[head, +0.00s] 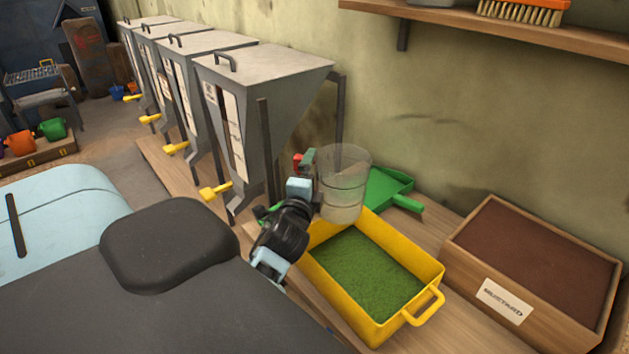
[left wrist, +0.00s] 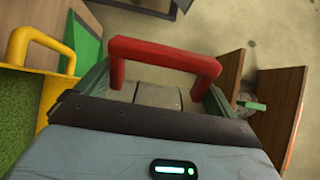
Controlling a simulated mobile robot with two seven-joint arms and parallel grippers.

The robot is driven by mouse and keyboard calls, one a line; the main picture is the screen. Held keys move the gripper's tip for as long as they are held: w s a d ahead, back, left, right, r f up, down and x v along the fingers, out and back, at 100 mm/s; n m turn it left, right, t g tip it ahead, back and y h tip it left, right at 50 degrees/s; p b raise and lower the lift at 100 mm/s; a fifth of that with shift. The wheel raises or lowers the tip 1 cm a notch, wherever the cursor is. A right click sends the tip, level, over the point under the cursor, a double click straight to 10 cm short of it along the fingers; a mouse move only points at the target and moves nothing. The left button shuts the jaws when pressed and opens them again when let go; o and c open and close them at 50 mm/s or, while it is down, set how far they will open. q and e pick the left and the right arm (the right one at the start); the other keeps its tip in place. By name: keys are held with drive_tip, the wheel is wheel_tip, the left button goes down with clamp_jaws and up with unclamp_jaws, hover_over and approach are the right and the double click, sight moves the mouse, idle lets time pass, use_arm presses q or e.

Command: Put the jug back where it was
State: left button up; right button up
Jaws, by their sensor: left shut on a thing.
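The jug (head: 343,178) is a clear, see-through cup, upright in the head view, with a pale layer low in it. It shows at the back left corner of the yellow tray (head: 425,278); I cannot tell its exact height over it. My left gripper (head: 307,172) is at the jug's left side, shut on it. In the left wrist view a red handle-shaped bar (left wrist: 165,48) spans the space between the fingers. The jug's clear body cannot be made out there. My right gripper is not in view.
The yellow tray holds green material. A green scoop (head: 388,190) lies behind it. A wooden box (head: 505,300) of brown material stands right. Several grey hoppers (head: 262,65) with yellow levers stand left and back. A wall shelf (head: 500,28) is above. Bare bench shows between tray and box.

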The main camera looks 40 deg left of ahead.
sight(339, 206)
use_arm(q)
drive_tip(key=d+h, duration=0.1)
drive_tip(key=d, duration=0.2)
drive_tip(key=s+d+f+m+t+h, duration=0.1)
drive_tip(key=d, duration=0.2)
drive_tip(key=s+d+f+m+h, duration=0.1)
drive_tip(key=d, duration=0.3)
drive_tip(key=shift+s+f+t+h, duration=0.15)
drive_tip(key=shift+s+t+h, duration=0.15)
drive_tip(key=shift+h, duration=0.1)
drive_tip(key=s+d+f+m+h, duration=0.1)
drive_tip(key=s+d+m+h, duration=0.2)
drive_tip(key=d, duration=0.9)
drive_tip(key=s+h, duration=0.2)
drive_tip(key=s, duration=0.1)
drive_tip(key=shift+d+m+t, duration=0.2)
drive_tip(key=shift+m+t, duration=0.1)
drive_tip(key=shift+m, duration=0.1)
drive_tip(key=shift+s, duration=0.15)
